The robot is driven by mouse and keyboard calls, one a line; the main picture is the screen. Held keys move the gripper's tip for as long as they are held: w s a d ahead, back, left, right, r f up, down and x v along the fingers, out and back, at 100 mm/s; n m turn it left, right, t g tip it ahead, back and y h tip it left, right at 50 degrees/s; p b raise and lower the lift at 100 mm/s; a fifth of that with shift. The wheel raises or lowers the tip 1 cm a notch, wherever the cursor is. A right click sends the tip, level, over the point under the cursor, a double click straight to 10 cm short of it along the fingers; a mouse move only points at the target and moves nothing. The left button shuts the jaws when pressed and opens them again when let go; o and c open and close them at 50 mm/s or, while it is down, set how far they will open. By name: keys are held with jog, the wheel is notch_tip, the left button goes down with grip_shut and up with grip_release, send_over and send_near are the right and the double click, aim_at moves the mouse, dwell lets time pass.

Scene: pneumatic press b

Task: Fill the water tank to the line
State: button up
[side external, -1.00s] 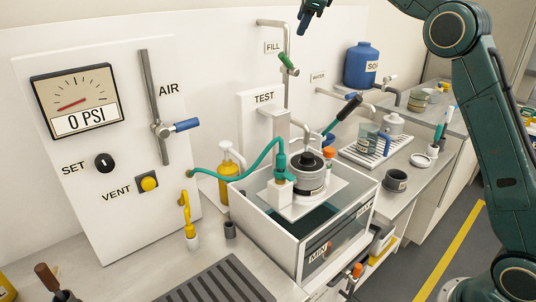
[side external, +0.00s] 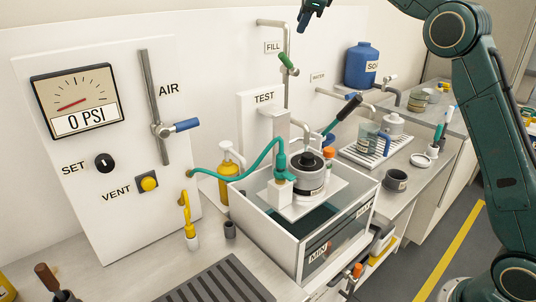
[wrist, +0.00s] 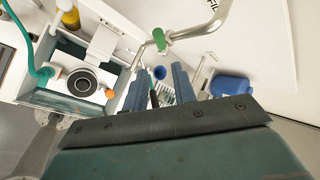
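The clear-walled water tank (side external: 283,252) stands on the bench with white edges and MIN (side external: 318,254) and MAX (side external: 363,209) labels on its front. Dark teal water shows inside; its exact level against the marks is hard to tell. The FILL pipe (side external: 287,92) rises behind it, with a green-handled valve (side external: 288,62). The green handle also shows in the wrist view (wrist: 160,39), above the gripper fingers. My gripper (side external: 306,14) is high, above and right of the valve, partly cut off by the frame. In the wrist view my gripper (wrist: 158,82) has its blue fingers apart, with nothing between them.
A grey pot (side external: 309,175) sits on a white plate over the tank, with a teal hose (side external: 240,174) running to the panel. The gauge (side external: 77,99) reads 0 PSI. A blue bottle (side external: 361,66) and drying rack (side external: 368,152) stand to the right.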

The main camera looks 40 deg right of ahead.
jog(key=shift+d, duration=0.2)
jog(key=c, duration=0.3)
jog(key=shift+w+d+f, duration=0.15)
jog(key=shift+d, duration=0.15)
grip_shut()
jog(key=w+d+f+n+t, duration=0.3)
jog(key=d+f+n+t, duration=0.25)
jog(key=d+n, duration=0.5)
jog(key=s+a+f+n+t+y, duration=0.2)
jog(key=s+a+n+t+y, duration=0.1)
jog(key=s+n+t, duration=0.2)
jog(key=shift+s+n, duration=1.05)
jog(key=shift+s, duration=0.2)
